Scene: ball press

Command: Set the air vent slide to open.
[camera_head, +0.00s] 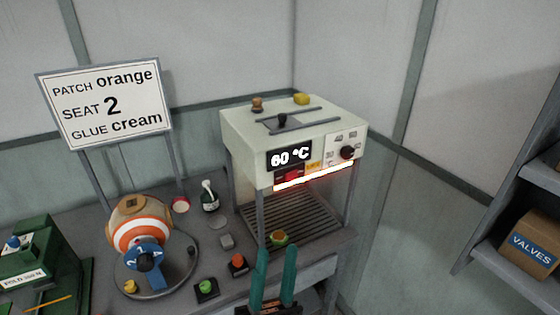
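The white heater box (250,140) stands on posts at the back of the bench, showing 60 °C. On its top is a slide with a dark knob (281,120), between two grey rails; I take it to be the air vent slide. No open or closed marking is readable there, so I cannot tell its setting.
A brown knob (257,103) and a yellow block (301,99) are on the heater top. A red-lit strip glows under its front, above a slatted tray (300,215). An orange-striped ball (140,228), buttons and a bottle (209,198) crowd the bench left. Shelves stand right.

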